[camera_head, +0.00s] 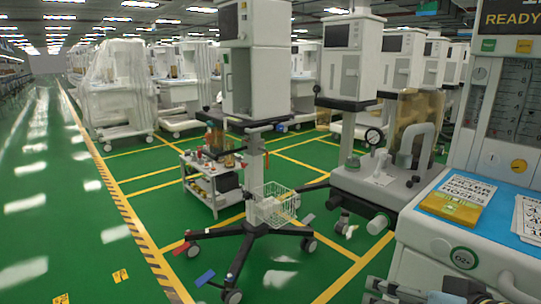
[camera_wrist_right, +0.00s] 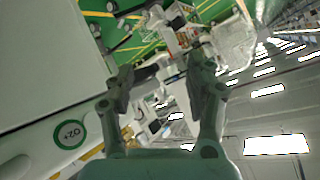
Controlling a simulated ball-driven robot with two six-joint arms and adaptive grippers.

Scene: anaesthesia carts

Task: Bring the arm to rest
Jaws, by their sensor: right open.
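My right gripper (camera_head: 390,292) shows only in part at the bottom right edge of the head view, low in front of the nearest anaesthesia cart (camera_head: 433,240). In the right wrist view, the two dark grey-green fingers of the gripper (camera_wrist_right: 160,72) stand apart, and I see nothing held between them. The white side of the cart and its round green O2 mark (camera_wrist_right: 69,134) are to the left of the fingers there. My left gripper is in neither view.
The nearest cart has a blue top (camera_head: 508,230) bearing a yellow-and-white booklet (camera_head: 458,203) and printed sheets. A wheeled stand with a wire basket (camera_head: 272,205) is mid-view. Other carts stand behind.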

